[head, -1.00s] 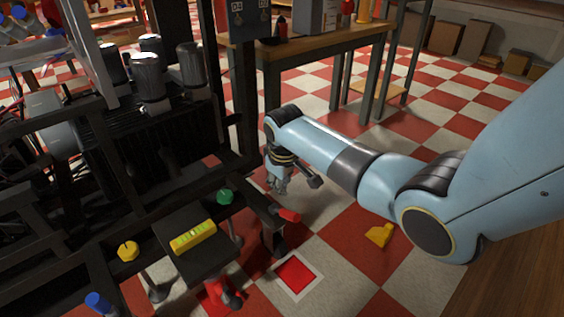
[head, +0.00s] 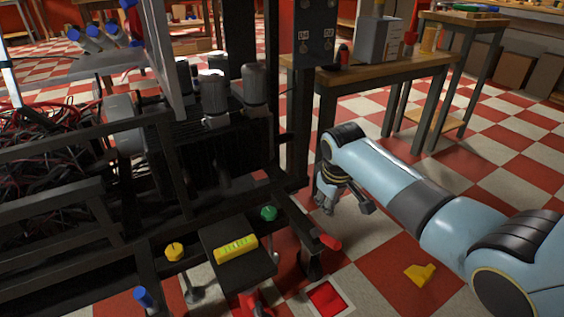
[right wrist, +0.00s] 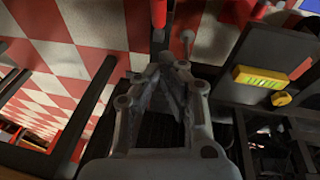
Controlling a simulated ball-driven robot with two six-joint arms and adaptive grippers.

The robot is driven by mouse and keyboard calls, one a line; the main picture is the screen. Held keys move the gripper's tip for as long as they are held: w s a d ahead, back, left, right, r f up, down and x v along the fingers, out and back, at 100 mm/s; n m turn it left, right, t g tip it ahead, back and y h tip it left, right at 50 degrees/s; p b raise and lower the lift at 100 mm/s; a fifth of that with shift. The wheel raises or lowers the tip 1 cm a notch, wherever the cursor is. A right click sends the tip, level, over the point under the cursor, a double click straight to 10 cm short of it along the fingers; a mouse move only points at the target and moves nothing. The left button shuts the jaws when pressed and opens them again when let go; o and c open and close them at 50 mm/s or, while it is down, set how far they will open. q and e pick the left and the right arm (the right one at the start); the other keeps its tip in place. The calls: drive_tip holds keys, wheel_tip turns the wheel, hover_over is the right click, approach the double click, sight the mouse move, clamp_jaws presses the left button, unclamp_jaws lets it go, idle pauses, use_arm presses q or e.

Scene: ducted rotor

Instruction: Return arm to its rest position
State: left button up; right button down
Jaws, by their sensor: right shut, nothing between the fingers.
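My right arm (head: 400,190) reaches in from the right in the head view, bent down at the wrist. My right gripper (head: 328,206) hangs above the checkered floor, just right of the dark machine frame. Its fingers also show in the right wrist view (right wrist: 168,75), closed together with nothing between them. My left gripper does not show.
A dark metal frame (head: 290,215) stands close left of my right gripper. A wooden table (head: 420,65) stands behind. A yellow piece (head: 420,274) lies on open floor.

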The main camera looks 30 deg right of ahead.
drive_tip(key=s+a+f+g, duration=0.1)
drive_tip(key=s+f, duration=0.4)
drive_tip(key=s, duration=0.4)
drive_tip(key=s+f+g, duration=0.2)
drive_tip(key=s+f, duration=0.4)
drive_tip(key=s, duration=0.4)
use_arm(q)
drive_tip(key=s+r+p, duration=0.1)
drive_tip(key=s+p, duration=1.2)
drive_tip(key=p, duration=0.1)
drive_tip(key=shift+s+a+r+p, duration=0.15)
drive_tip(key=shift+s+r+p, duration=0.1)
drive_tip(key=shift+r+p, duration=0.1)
use_arm(e)
drive_tip(key=s+a+f+m, duration=0.1)
drive_tip(key=s, duration=1.6)
drive_tip(key=s+a+f+m+t, duration=0.1)
drive_tip(key=s, duration=1.6)
drive_tip(key=shift+a, duration=0.3)
